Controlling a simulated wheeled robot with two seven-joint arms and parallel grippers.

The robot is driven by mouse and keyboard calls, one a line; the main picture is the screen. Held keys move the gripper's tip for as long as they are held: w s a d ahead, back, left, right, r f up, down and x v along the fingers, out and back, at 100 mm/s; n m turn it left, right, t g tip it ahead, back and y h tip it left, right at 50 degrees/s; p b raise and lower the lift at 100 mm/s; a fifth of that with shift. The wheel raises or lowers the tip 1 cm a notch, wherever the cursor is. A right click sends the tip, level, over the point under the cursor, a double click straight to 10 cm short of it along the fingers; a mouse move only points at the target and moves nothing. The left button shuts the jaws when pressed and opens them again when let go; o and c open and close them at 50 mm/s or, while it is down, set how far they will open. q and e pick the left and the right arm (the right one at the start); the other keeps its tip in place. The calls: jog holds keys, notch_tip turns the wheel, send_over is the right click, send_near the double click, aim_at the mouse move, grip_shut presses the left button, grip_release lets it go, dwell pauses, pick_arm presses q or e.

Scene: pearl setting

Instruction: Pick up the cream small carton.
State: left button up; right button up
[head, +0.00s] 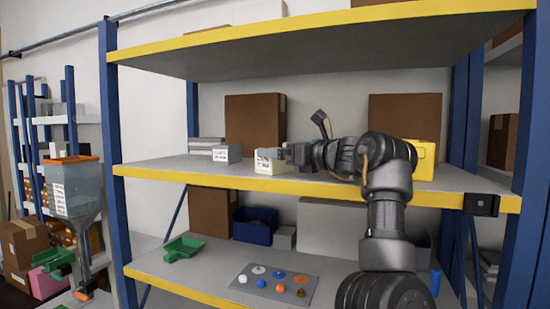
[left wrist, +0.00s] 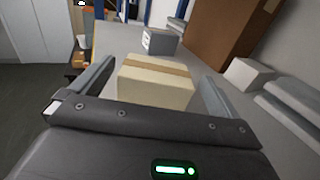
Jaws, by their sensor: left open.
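The cream small carton (head: 267,161) stands on the middle shelf near its yellow front edge, with a dark printed label on its front. In the left wrist view the cream carton (left wrist: 155,85) shows a brown tape strip across its top. My left gripper (head: 283,158) reaches it from the right in the head view. In the left wrist view my left gripper (left wrist: 153,90) is open, with one finger on each side of the carton. Narrow gaps show between fingers and carton, and the carton rests on the shelf. My right gripper is not in view.
A grey labelled carton (head: 227,153) stands left of the cream one, also seen in the left wrist view (left wrist: 160,40). A large brown box (head: 255,120) stands behind. A yellow case (head: 424,160) is at the right. The upper shelf (head: 330,45) overhangs the space.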

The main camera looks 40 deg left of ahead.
pick_arm(q)
jog(key=a+p, duration=0.3)
jog(key=a, duration=0.1)
jog(key=shift+a+r, duration=0.15)
jog(key=shift+a, duration=0.35)
jog(key=shift+d, duration=0.3)
jog(key=shift+c, duration=2.2)
jog(key=shift+a, duration=0.1)
jog(key=c, duration=0.6)
jog(key=shift+c, duration=0.2)
